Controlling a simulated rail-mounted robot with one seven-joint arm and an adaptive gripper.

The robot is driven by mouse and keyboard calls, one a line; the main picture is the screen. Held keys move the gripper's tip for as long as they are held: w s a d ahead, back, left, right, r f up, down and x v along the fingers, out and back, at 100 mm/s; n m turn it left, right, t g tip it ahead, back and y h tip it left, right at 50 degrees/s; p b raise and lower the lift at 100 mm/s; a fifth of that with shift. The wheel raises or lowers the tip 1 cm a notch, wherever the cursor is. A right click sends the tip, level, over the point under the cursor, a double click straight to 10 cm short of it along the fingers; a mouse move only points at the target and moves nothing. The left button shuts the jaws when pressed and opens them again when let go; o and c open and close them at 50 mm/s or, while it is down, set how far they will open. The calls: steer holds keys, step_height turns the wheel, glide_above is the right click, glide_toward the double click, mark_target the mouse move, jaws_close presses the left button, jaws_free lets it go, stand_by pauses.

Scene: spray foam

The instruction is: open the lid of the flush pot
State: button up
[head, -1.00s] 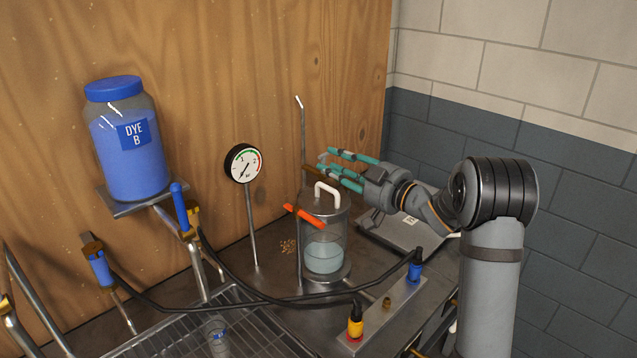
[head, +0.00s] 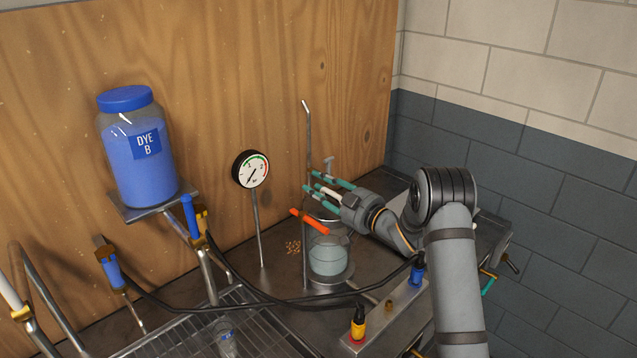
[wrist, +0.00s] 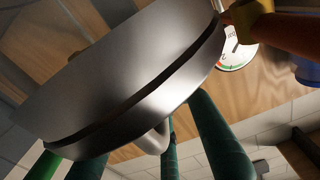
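The flush pot (head: 330,258) is a clear cylinder with pale liquid, standing on the metal bench. Its metal lid (head: 322,211) is on top, partly hidden by my gripper; it fills much of the wrist view as a round metal disc (wrist: 130,75). The lid's white handle (head: 325,190) lies between my teal fingers, and its end (wrist: 154,138) shows in the wrist view. My gripper (head: 326,189) reaches over the lid from the right. Its fingers are spread around the handle, with visible gaps. I cannot tell whether any finger touches it.
An orange lever (head: 309,222) sits at the pot's left, by a thin upright pipe (head: 305,150). A pressure gauge (head: 251,169) and a blue dye jar (head: 139,155) stand further left. Black hoses (head: 270,303) cross in front. A metal valve block (head: 390,305) is at front right.

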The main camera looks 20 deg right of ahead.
steer(key=shift+c, duration=1.3)
steer(key=shift+w, duration=0.1)
steer(key=c, duration=0.4)
steer(key=shift+a, duration=0.15)
jaws_close()
